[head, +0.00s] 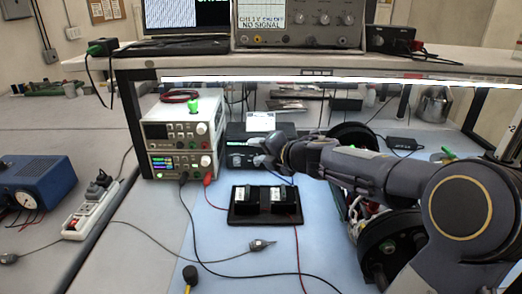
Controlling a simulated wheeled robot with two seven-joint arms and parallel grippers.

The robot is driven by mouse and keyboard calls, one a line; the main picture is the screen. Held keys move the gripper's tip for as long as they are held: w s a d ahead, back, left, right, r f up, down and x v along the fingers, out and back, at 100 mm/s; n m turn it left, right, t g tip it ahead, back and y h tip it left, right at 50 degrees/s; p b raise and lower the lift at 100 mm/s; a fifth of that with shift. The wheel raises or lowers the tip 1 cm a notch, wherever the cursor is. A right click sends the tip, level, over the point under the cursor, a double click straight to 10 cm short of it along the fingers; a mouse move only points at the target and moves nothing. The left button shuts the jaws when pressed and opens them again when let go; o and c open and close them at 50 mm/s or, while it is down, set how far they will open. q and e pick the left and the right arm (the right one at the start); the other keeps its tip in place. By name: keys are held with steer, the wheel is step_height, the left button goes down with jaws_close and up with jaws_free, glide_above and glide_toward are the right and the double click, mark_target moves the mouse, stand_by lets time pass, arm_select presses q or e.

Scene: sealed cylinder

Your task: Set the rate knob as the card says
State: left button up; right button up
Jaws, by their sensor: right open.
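My right arm reaches in from the right across the bench. Its gripper (262,153) is open and empty, in front of the face of a black box (237,158). A small white card (261,121) stands at the top of that box; its writing is too small to read. I cannot make out the rate knob: the gripper covers part of the box's face. A gap between the fingers and the box cannot be judged. My left gripper is out of view.
Stacked power supplies (183,140) stand left of the box. A black tray (240,218) with two dark blocks lies in front, with cables around it. A large black-ended cylinder (377,250) is under my right arm. A shelf (290,61) runs above.

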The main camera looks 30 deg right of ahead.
steer(key=shift+s+a+r, duration=0.15)
steer(key=shift+s+a, duration=0.1)
steer(key=shift+s, duration=0.1)
steer(key=w+d+f+n+g+h+p, duration=0.1)
steer(key=w+d+h+p, duration=0.1)
steer(key=w+h, duration=0.15)
steer(key=w+d+n+g+h+p, duration=0.1)
steer(key=w+d+h+p, duration=0.1)
steer(key=w, duration=0.2)
steer(key=w+f+n+g, duration=0.1)
steer(key=f, duration=0.2)
steer(key=w+d+f+n+g+p, duration=0.1)
steer(key=w+f, duration=0.1)
steer(key=f, duration=0.2)
steer(key=w+d+f+n+g+h+p, duration=0.1)
steer(key=w+f, duration=0.1)
steer(key=f, duration=0.2)
steer(key=shift+w+d+g, duration=0.15)
steer(key=shift+g, duration=0.25)
